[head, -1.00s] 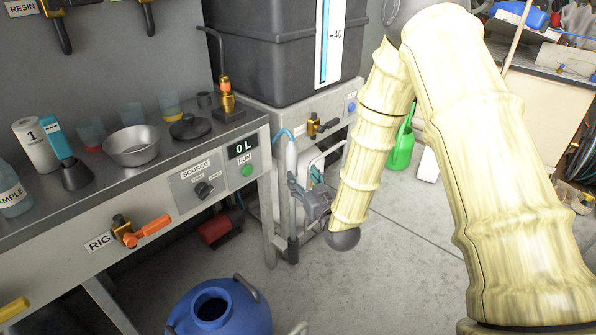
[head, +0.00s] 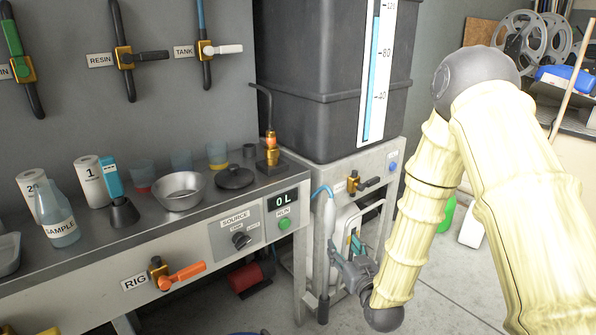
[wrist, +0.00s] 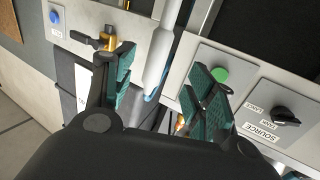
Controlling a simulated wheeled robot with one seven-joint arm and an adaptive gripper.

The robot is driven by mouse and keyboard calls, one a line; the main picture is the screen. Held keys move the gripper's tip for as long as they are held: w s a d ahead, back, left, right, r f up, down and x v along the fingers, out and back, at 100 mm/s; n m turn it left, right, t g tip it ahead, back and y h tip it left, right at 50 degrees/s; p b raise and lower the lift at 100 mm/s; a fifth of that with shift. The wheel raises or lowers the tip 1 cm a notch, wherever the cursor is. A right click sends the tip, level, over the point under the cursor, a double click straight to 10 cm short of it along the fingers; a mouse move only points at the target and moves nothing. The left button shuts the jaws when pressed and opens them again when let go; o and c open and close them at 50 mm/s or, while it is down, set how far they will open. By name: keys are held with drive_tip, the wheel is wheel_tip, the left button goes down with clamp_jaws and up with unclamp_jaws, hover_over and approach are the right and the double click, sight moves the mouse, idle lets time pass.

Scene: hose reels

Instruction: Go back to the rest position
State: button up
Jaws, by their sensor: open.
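My gripper (head: 354,262) is at the end of my pale arm, in front of the stand under the dark tank, just right of the bench end. In the wrist view my gripper (wrist: 160,90) has its two teal-padded fingers spread apart. A white wand with a blue hose (wrist: 163,50) shows beyond and between the fingers; I see no finger closed on it. In the head view the wand (head: 322,240) hangs upright at the bench corner, left of the gripper. No object is held.
The bench (head: 60,290) carries a steel bowl (head: 180,191), a sample bottle (head: 57,215) and a display reading 0 L (head: 282,200). An orange-handled valve (head: 180,276) juts from its front. The dark tank (head: 320,85) stands behind. Floor (head: 440,300) is open at lower right.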

drive_tip(key=s+f+m+g+h, duration=0.1)
drive_tip(key=s+f+g, duration=0.3)
drive_tip(key=s+f, duration=0.55)
drive_tip(key=s+f+g, duration=0.4)
drive_tip(key=s+f, duration=0.3)
drive_tip(key=f, duration=0.6)
drive_tip(key=s+d+f+m+g+h, duration=0.15)
drive_tip(key=s+f+g, duration=0.35)
drive_tip(key=s, duration=0.9)
drive_tip(key=s+d+f+g, duration=0.2)
drive_tip(key=s+f+g, duration=0.25)
drive_tip(key=s, duration=0.85)
wheel_tip(320, 180, up, 28)
drive_tip(key=p, duration=2.9)
drive_tip(key=shift+s+a+r, duration=0.2)
drive_tip(key=shift+s+r, duration=0.05)
drive_tip(key=shift+s, duration=0.15)
drive_tip(key=shift+c, duration=0.5)
